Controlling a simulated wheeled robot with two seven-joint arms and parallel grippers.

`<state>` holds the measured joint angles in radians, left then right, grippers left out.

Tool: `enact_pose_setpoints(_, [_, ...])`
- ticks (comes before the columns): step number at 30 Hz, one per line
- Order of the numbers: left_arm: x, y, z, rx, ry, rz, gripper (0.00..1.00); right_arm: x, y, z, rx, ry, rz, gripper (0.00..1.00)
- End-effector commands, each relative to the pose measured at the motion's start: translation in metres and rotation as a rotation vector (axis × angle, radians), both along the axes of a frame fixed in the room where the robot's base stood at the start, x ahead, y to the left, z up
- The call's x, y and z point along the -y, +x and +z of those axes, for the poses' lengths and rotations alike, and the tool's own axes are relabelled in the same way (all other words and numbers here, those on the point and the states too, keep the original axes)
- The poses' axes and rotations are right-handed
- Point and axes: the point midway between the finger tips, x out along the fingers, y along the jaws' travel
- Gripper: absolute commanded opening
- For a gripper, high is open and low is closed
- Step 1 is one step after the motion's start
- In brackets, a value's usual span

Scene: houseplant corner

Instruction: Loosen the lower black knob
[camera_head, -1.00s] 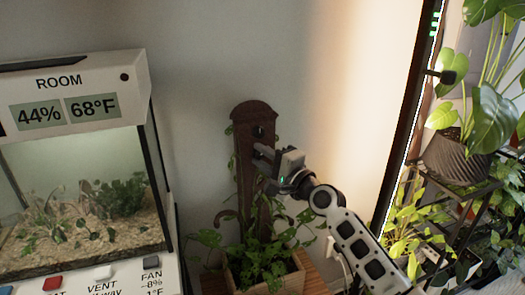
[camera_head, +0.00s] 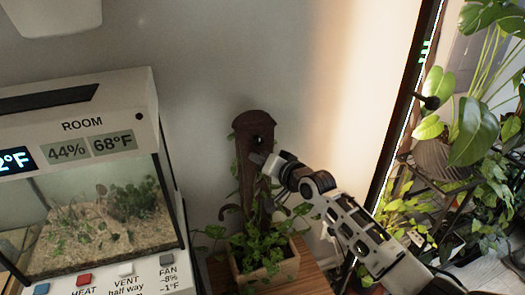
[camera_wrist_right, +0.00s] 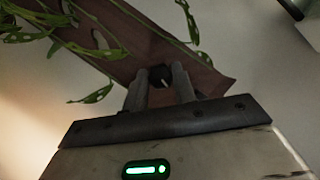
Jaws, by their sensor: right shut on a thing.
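A dark brown upright board (camera_head: 246,185) with a rounded top stands against the wall, rising from a planter. A dark round knob (camera_head: 257,139) shows near its top. My right gripper (camera_head: 257,160) reaches the board just below that knob, and its body hides the lower knob in the head view. In the right wrist view, the fingertips (camera_wrist_right: 160,80) are shut on a small black knob (camera_wrist_right: 161,74), with the board (camera_wrist_right: 205,78) right behind it. Whether the knob has turned cannot be told. My left gripper is not in view.
A wooden planter (camera_head: 268,275) with a leafy vine (camera_head: 258,245) stands below the board. Vine leaves (camera_wrist_right: 96,58) hang beside the gripper. A terrarium (camera_head: 90,190) with a display is on the left. A plant stand (camera_head: 445,175) is on the right.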

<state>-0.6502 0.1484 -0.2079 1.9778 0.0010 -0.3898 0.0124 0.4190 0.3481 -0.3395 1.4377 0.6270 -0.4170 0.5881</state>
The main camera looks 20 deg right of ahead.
Motion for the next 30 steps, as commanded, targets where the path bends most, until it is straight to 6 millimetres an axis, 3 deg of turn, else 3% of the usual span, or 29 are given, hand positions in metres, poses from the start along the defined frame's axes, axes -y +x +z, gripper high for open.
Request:
enact_pose_setpoints(12, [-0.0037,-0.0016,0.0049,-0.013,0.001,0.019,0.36,-0.0013,0.0001,0.0017,0.009,-0.234,0.0,0.04])
enact_pose_setpoints(30, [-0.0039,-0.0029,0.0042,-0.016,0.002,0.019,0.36,-0.0013,0.0001,0.0012,0.012,-0.288,0.001,0.04])
